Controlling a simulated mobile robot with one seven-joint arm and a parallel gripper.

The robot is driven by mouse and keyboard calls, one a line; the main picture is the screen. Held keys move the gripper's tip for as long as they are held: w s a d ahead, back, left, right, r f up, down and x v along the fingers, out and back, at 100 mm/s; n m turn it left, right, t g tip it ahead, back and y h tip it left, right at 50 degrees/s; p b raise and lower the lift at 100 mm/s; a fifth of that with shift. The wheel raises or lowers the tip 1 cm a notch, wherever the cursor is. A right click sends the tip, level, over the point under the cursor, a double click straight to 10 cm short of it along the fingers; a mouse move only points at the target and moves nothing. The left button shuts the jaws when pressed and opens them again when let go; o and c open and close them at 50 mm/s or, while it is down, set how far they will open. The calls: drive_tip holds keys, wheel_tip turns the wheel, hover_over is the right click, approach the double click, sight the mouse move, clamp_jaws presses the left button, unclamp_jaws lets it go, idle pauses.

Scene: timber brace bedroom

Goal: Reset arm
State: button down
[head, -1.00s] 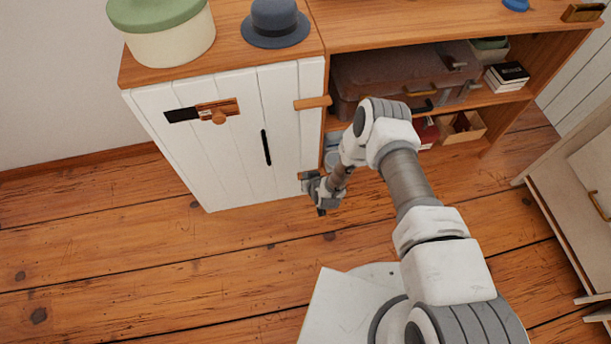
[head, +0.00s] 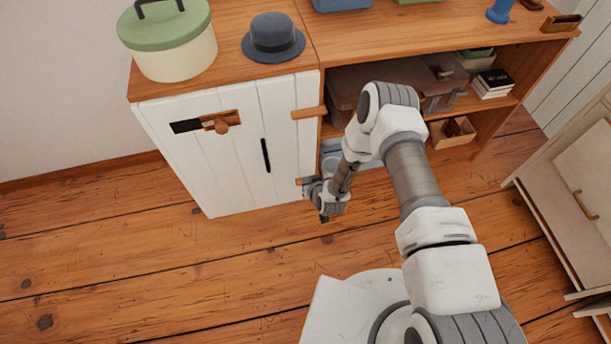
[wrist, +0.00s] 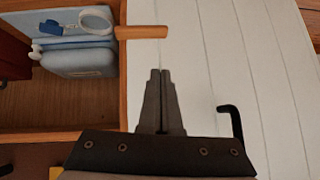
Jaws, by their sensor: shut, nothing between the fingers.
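My gripper (head: 324,216) hangs low in front of the cabinet's right edge in the head view, with my arm bent above it. In the wrist view its two fingers (wrist: 160,74) lie together, shut and empty. They point toward the white plank door (wrist: 195,60) and appear apart from it, though the gap is hard to judge. The white door (head: 230,145) is closed in the head view, with a black handle (head: 266,155) and a wooden latch (head: 221,122).
An open shelf holds a brown suitcase (head: 352,88), books (head: 492,84) and a wooden box (head: 452,133). A green-lidded pot (head: 172,40) and a blue hat (head: 273,38) stand on top. A pale drawer unit (head: 570,190) is at the right. The floor at left (head: 130,260) is clear.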

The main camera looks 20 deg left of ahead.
drive_tip(key=v, duration=0.3)
drive_tip(key=shift+s+a+r+p, duration=0.1)
drive_tip(key=shift+s+r+p, duration=0.05)
drive_tip(key=shift+s+p, duration=0.15)
drive_tip(key=shift+w, duration=0.1)
